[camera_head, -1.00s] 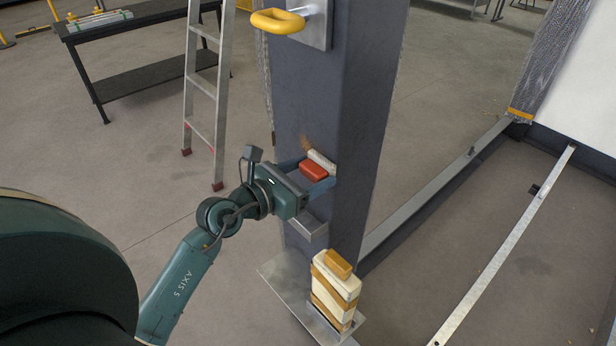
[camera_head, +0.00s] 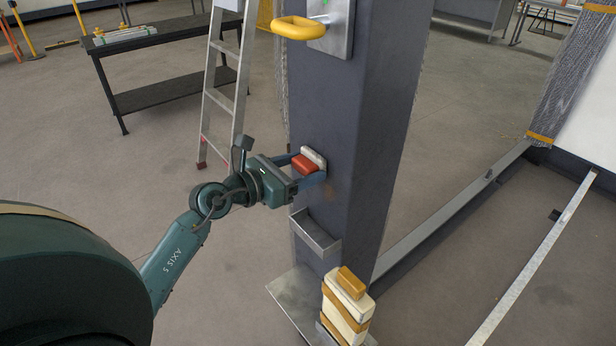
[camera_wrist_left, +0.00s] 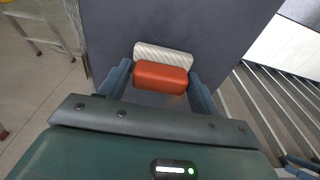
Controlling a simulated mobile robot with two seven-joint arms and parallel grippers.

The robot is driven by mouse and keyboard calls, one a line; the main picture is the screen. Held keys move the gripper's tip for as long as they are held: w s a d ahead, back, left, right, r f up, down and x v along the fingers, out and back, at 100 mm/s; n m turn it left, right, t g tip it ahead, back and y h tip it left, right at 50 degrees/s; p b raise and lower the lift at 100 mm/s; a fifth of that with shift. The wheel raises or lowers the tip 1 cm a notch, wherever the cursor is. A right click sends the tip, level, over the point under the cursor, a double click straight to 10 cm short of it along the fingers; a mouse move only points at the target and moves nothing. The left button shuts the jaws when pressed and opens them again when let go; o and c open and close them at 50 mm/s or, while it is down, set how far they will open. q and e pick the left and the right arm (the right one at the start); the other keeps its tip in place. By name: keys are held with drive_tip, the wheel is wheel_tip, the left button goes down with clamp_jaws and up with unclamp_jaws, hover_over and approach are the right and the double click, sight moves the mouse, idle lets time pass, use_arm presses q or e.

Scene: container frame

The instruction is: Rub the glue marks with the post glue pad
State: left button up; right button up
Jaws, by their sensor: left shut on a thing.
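My left gripper (camera_head: 308,168) is shut on the post glue pad, a block with a red-orange back (camera_head: 303,165) and a whitish ribbed face (camera_head: 314,156). In the left wrist view the pad's red back (camera_wrist_left: 160,77) sits between the two fingers, and its white face (camera_wrist_left: 163,55) is at the grey post. The pad is at or very near the post (camera_head: 370,130); I cannot tell firm contact. A faint brown glue mark (camera_head: 329,191) shows on the post just below and right of the pad. My right gripper is not in view.
A small empty metal tray (camera_head: 318,240) is on the post below the gripper. A yellow handle (camera_head: 297,27) juts out above. A ladder (camera_head: 222,100) stands behind left.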

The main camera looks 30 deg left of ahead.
sight(297, 170)
use_arm(q)
drive_tip(key=shift+w+a, duration=0.15)
drive_tip(key=shift+a, duration=0.3)
drive_tip(key=shift+r, duration=0.1)
drive_tip(key=shift+f+b+v, duration=0.15)
drive_tip(key=shift+b+v, duration=0.05)
drive_tip(key=shift+v, duration=0.85)
drive_tip(key=shift+f+b+v, duration=0.15)
drive_tip(key=shift+b+v, duration=0.05)
drive_tip(key=shift+v, duration=1.75)
drive_tip(key=shift+f, duration=0.15)
drive_tip(key=b+v, duration=0.1)
drive_tip(key=v, duration=0.2)
drive_tip(key=shift+f, duration=0.2)
drive_tip(key=shift+d, duration=0.1)
